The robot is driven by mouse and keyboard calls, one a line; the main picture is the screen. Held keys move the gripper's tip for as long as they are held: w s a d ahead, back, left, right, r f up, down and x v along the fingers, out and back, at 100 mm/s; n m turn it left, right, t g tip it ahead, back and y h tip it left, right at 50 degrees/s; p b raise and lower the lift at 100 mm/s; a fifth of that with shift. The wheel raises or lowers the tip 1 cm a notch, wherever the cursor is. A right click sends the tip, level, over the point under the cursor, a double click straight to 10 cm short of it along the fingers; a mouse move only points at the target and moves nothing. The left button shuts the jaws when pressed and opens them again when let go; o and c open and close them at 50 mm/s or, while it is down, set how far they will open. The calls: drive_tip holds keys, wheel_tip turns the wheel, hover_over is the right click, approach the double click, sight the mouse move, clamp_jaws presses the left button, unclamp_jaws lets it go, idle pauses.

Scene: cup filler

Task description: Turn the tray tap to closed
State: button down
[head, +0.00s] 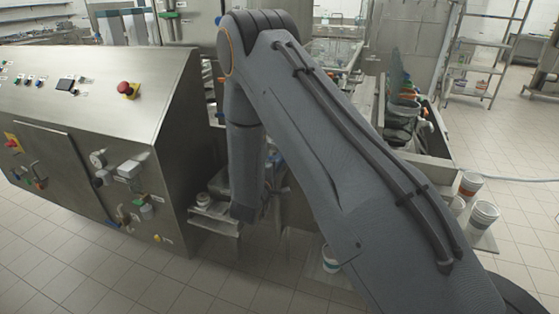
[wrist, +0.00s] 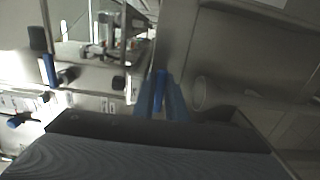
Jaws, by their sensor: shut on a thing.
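In the wrist view, my gripper (wrist: 159,101) is closed around a narrow blue handle (wrist: 160,77), which shows between the fingertips. It appears to be the handle of the tray tap. The tap's body is mostly hidden behind the fingers and the dark gripper housing, and the handle's exact angle is hard to tell. In the head view, my own arm covers the gripper and the tap.
Other blue handles (wrist: 47,70) sit at the left of the wrist view. A pale round pipe end (wrist: 200,93) is close on the right. In the head view, a steel control cabinet (head: 150,85) stands left, and white buckets (head: 484,214) stand at right.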

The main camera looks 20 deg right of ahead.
drive_tip(key=shift+w+r, duration=0.1)
drive_tip(key=c, duration=1.8)
unclamp_jaws()
drive_tip(key=b+v, duration=0.2)
drive_tip(key=v, duration=0.6)
drive_tip(key=shift+w, duration=0.1)
